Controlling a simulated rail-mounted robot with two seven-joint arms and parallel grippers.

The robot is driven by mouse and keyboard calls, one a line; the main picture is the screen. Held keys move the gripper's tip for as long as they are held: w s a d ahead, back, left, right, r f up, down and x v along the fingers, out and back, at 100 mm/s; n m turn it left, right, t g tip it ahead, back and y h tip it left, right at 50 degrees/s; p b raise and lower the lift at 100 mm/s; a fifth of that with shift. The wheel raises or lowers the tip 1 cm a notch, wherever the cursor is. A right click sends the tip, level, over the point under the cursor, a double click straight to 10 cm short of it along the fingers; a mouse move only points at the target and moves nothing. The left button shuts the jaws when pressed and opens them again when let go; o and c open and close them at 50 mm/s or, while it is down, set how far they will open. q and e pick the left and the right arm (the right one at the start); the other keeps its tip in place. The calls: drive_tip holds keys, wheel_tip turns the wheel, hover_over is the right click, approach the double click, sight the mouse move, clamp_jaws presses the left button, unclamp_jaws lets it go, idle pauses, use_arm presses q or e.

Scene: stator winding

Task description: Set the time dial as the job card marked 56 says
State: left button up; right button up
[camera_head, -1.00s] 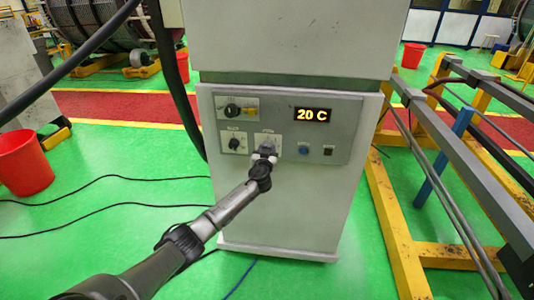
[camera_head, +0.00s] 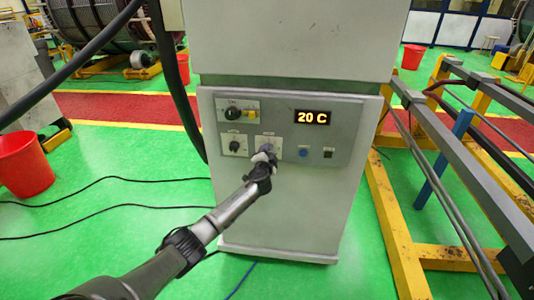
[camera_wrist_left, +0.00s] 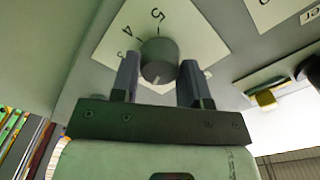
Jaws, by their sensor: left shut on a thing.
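The time dial (camera_wrist_left: 159,60) is a round grey knob on a pale plate (camera_wrist_left: 205,45) marked with 3, 4 and 5 in the left wrist view. My left gripper (camera_wrist_left: 158,80) is shut on it, with one finger on each side. In the head view my left gripper (camera_head: 264,157) is at the right-hand dial plate (camera_head: 271,141) and hides most of the knob. The plate's label is too small to read there. My right gripper is not in view. No job card can be made out.
The grey control panel (camera_head: 350,130) has a display (camera_head: 312,117) reading 20 C, a second dial (camera_head: 234,146) to the left, a switch (camera_head: 232,113) above, a blue button (camera_head: 303,153) and a small dark switch (camera_head: 328,152). Yellow framing (camera_head: 395,230) stands right; a red bucket (camera_head: 24,165) stands left.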

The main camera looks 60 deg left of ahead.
use_arm(q)
drive_tip(key=shift+r+m+p, duration=0.1)
drive_tip(key=shift+m+p, duration=4.05)
drive_tip(key=shift+m, duration=6.75)
drive_tip(key=o, duration=0.9)
drive_tip(key=shift+d, duration=0.15)
